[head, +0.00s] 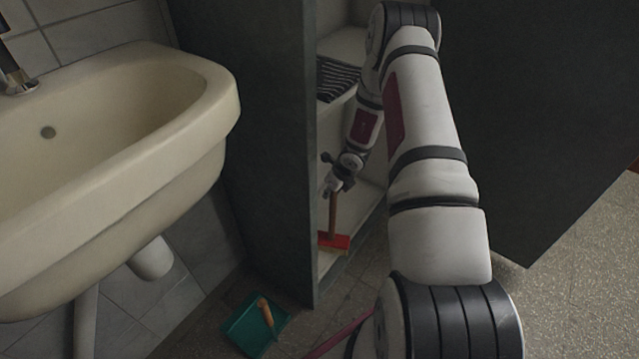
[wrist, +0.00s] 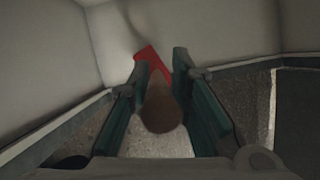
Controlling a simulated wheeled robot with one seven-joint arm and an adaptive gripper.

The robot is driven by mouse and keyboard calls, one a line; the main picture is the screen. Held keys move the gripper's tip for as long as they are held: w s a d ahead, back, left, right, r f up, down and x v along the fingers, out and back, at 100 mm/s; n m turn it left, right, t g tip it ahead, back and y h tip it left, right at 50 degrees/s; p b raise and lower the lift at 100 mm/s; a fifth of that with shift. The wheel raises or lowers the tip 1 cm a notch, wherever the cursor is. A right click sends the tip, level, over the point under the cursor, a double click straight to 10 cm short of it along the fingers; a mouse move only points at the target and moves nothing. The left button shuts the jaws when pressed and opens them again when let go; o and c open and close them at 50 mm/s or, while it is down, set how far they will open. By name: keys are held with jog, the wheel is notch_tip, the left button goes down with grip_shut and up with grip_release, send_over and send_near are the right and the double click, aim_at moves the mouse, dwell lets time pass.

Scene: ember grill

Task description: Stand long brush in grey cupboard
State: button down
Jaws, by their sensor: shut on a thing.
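The long brush (head: 333,217) has a brown wooden handle and a red head. My gripper (head: 336,184) is shut on the upper part of its handle. In the head view the brush hangs about upright inside the lower part of the open grey cupboard (head: 262,120), with its red head low near the cupboard floor. I cannot tell whether the head touches the floor. In the wrist view the handle end (wrist: 161,112) is between my gripper's two fingers (wrist: 163,95), and part of the red head shows beyond them against pale cupboard walls.
The cupboard door (head: 545,110) stands open at the right. A dark striped item (head: 335,80) lies on a shelf above. A washbasin (head: 120,150) is at the left. A green dustpan (head: 240,325) with a wooden-handled tool lies on the floor in front of the cupboard.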

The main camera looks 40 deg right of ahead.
jog(key=w+d+f+b, duration=0.2)
jog(key=w+f+b, duration=0.1)
jog(key=w, duration=0.7)
jog(key=shift+d+f+b, duration=0.2)
jog(key=shift+f+b, duration=0.1)
jog(key=shift+f, duration=0.4)
jog(key=c, duration=1.9)
grip_release()
jog(key=shift+f, duration=0.15)
jog(key=o, duration=0.4)
jog(key=shift+o, duration=0.2)
